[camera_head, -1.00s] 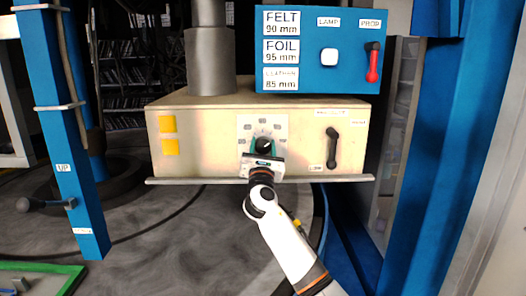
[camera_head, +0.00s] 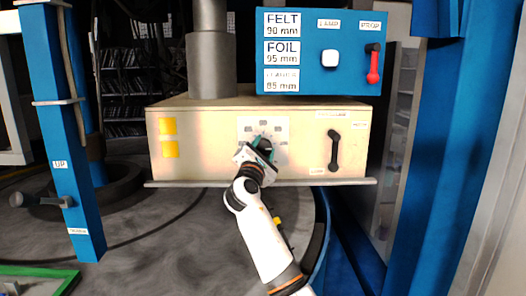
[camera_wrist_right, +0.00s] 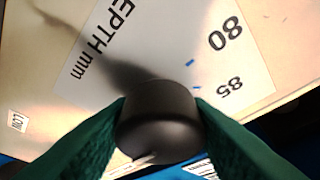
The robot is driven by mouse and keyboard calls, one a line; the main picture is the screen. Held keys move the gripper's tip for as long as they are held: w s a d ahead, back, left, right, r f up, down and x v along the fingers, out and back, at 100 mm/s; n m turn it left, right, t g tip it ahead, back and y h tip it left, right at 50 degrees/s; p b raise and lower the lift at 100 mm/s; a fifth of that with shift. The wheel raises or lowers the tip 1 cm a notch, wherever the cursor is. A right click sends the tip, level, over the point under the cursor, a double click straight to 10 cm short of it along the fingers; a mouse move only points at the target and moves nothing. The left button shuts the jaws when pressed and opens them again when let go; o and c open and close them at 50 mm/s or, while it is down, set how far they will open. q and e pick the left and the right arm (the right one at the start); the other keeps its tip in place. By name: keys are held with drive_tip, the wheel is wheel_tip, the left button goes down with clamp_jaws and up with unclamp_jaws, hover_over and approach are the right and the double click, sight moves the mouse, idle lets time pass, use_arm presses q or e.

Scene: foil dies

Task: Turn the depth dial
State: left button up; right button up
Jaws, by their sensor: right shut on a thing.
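The depth dial is a round black knob (camera_head: 264,144) on a white scale plate (camera_head: 281,127) on the front of the cream box (camera_head: 215,140). My right gripper (camera_head: 262,150) is shut on the dial, tilted in the head view. In the right wrist view, the green fingers grip both sides of the black knob (camera_wrist_right: 160,122), with a pale pointer mark at its lower edge. The plate (camera_wrist_right: 215,55) there reads "DEPTH mm", "80" and "85"; other marks are hidden. My left gripper is not in view.
A black lever handle (camera_head: 334,150) is right of the dial. Above is a blue panel (camera_head: 345,72) with FELT 90 mm, FOIL 95 mm and 85 mm labels, a white lamp (camera_head: 329,57) and a red-handled lever (camera_head: 373,65). A grey ledge (camera_head: 330,182) runs below.

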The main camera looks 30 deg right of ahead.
idle(0.4)
drive_tip(key=o, duration=1)
drive_tip(key=shift+a+f, duration=0.1)
drive_tip(key=b+v, duration=0.2)
drive_tip(key=v, duration=1)
drive_tip(key=shift+b, duration=0.35)
